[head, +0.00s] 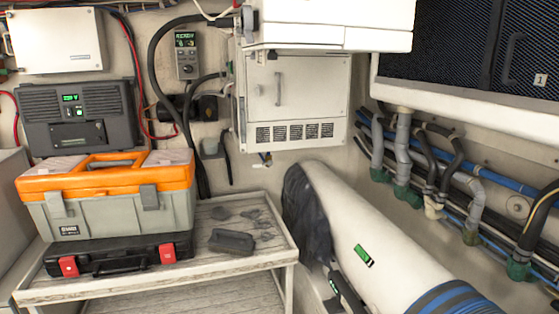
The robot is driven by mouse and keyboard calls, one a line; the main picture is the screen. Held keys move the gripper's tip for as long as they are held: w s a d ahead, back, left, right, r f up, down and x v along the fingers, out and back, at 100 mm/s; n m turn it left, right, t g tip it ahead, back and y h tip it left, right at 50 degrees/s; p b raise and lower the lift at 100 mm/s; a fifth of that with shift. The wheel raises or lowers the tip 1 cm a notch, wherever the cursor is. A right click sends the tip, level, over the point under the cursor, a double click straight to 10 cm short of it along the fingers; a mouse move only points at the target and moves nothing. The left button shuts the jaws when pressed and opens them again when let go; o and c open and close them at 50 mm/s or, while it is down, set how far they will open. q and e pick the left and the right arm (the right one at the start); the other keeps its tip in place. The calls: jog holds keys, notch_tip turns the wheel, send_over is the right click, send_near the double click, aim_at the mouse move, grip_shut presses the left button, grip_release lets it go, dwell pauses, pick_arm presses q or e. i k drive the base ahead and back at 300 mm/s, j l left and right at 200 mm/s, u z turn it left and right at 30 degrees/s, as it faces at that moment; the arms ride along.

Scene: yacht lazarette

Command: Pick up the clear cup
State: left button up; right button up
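I cannot make out a clear cup anywhere in the head view. A low wooden bench (215,270) with a raised rim stands at the lower left. On its top lie a dark grey block (232,242) and several small, flat, dark pieces (250,213) too small to identify. Neither my left nor my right gripper is in view.
An orange and grey toolbox (110,190) sits on a black case with red latches (120,258) on the bench's left. A large white cylinder (350,220) lies slanted right of the bench. Hoses (440,165) run along the right wall below a white ledge (470,95).

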aim_at(210, 145)
jog(key=i+j, duration=0.25)
jog(key=i, duration=0.2)
jog(key=i+j+z, duration=0.15)
jog(key=i, duration=0.35)
jog(key=j, duration=0.1)
